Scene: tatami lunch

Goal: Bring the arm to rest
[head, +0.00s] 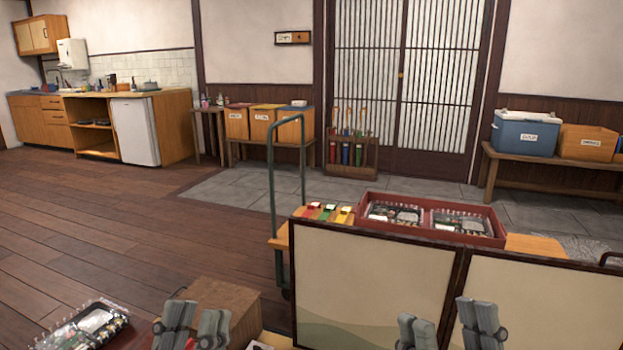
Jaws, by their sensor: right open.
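My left gripper (193,326) is at the bottom edge, left of centre. Its two grey fingers stand close together with a narrow gap, and whether they hold anything cannot be seen. My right gripper (447,326) is at the bottom edge, right of centre, in front of the low screen panels (374,280). Its fingers are wide apart with nothing visible between them. Most of both arms is outside the view.
A tray of packed items (72,338) is at the bottom left, near a brown wooden box (222,296). Behind the panels, a red tray (480,239) holds two packed boxes beside a green-handled cart (271,190). The wooden floor (100,220) at left is clear.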

